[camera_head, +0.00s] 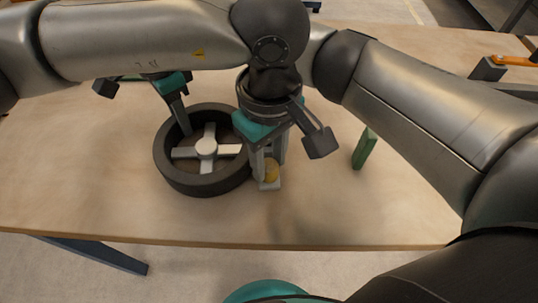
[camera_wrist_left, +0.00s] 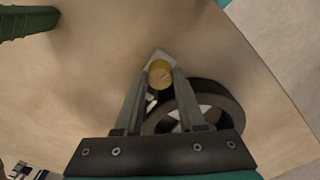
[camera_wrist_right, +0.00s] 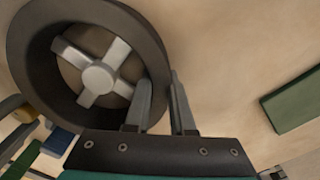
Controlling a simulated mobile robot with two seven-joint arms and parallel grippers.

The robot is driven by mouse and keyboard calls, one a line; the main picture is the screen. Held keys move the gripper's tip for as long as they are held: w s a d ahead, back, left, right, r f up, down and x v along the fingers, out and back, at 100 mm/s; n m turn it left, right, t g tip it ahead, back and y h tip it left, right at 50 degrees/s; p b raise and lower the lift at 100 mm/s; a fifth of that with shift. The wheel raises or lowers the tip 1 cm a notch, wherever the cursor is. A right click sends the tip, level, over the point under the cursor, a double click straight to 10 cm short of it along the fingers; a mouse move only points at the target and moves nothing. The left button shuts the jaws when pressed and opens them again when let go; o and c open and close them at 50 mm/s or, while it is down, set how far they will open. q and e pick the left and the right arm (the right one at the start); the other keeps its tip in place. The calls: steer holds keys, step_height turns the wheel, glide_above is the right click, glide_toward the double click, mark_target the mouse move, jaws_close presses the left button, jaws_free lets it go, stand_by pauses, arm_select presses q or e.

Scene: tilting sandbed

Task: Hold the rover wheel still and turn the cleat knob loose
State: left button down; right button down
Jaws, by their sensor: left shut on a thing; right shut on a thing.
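The rover wheel (camera_head: 167,165) is a dark ring with pale spokes and a round hub, lying flat on the table. It also shows in the right wrist view (camera_wrist_right: 98,77). My right gripper (camera_head: 186,128) is shut on its rim, with one finger inside the ring and one outside (camera_wrist_right: 158,82). The yellow cleat knob (camera_head: 271,171) sits on a small pale base beside the wheel's near right edge. My left gripper (camera_head: 268,168) points down and is shut on the knob, which shows between its fingertips in the left wrist view (camera_wrist_left: 160,74).
A green block (camera_wrist_right: 296,103) also lies right of the wheel in the right wrist view. My arms cross above the wheel. The table's front edge is clear.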

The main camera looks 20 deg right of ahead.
mark_target(269, 165)
arm_select(q)
steer(key=shift+n, duration=1.6)
steer(key=c, duration=0.5)
jaws_free()
steer(key=m, duration=0.8)
steer(key=shift+m, duration=0.4)
step_height(269, 165, up, 12)
steer(key=shift+m, duration=0.4)
